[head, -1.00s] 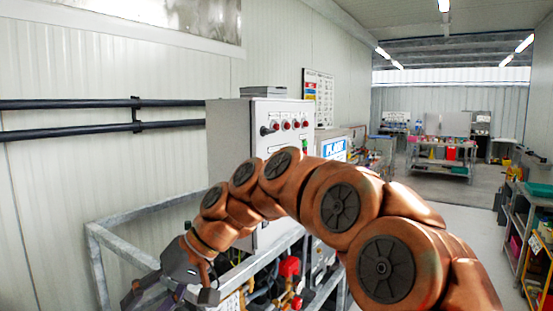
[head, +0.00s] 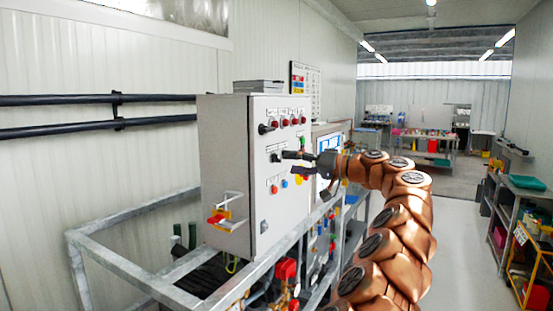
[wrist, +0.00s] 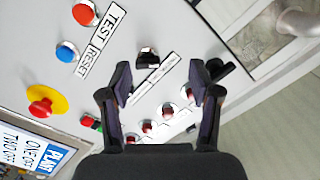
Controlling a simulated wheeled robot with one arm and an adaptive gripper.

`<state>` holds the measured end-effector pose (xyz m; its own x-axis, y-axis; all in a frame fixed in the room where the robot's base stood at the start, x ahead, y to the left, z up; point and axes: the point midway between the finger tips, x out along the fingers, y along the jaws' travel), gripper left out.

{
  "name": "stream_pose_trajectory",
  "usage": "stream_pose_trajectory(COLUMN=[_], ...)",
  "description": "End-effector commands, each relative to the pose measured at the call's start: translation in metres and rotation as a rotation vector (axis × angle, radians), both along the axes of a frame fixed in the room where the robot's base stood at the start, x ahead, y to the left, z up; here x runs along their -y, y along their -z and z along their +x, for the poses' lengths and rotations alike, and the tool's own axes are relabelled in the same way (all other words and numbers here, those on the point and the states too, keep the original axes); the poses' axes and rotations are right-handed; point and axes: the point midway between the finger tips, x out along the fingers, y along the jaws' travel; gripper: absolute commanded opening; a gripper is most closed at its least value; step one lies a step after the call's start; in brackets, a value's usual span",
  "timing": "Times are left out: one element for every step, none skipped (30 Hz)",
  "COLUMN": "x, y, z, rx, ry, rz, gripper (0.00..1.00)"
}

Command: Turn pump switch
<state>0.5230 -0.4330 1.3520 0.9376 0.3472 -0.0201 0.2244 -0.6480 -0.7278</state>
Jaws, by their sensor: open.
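The grey control cabinet (head: 225,160) stands at the centre of the head view, its front panel facing right. A small black switch (head: 275,157) is on that panel. In the wrist view the black switch (wrist: 148,57) lies ahead of my gripper (wrist: 160,78), a little beyond and between the spread fingertips, beside a label strip. My gripper (head: 289,162) is open and empty, close to the panel at about the switch's height. I cannot see any contact. A second black knob (wrist: 228,70) is just beyond the right finger; it also shows at the panel's upper left (head: 265,128).
Several red lamps (wrist: 167,111) line the panel beside the fingers. A red button (wrist: 84,13), a blue button (wrist: 66,51) and a red mushroom button on yellow (wrist: 42,104) are nearby. A metal frame (head: 150,285) with pipes surrounds the cabinet.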

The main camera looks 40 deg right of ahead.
Motion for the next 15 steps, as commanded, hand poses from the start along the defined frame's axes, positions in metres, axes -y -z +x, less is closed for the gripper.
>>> stream_pose_trajectory(x=[0.012, 0.017, 0.023, 0.026, 0.028, 0.03, 0.03, 0.03, 0.029, 0.028, 0.027, 0.025, 0.024, 0.023, 0.021], y=[0.0, 0.0, 0.0, 0.0, 0.0, 0.0, 0.0, -0.001, -0.001, -0.001, -0.001, -0.001, -0.001, -0.001, -0.001], z=[-0.006, -0.009, -0.012, -0.014, -0.015, -0.016, -0.015, -0.014, -0.012, -0.01, -0.008, -0.004, -0.001, 0.003, 0.008], rx=[0.009, 0.014, 0.021, 0.024, 0.027, 0.028, 0.029, 0.03, 0.03, 0.029, 0.029, 0.029, 0.028, 0.028, 0.027], ry=[0.025, 0.035, 0.047, 0.053, 0.058, 0.061, 0.062, 0.063, 0.062, 0.061, 0.059, 0.058, 0.057, 0.056, 0.057], rz=[-0.008, -0.012, -0.017, -0.019, -0.021, -0.023, -0.023, -0.023, -0.023, -0.023, -0.023, -0.022, -0.022, -0.021, -0.02], gripper=[0.62, 0.62, 0.62, 0.62, 0.62, 0.62, 0.62, 0.62, 0.62, 0.62, 0.62, 0.62, 0.62, 0.62, 0.62])
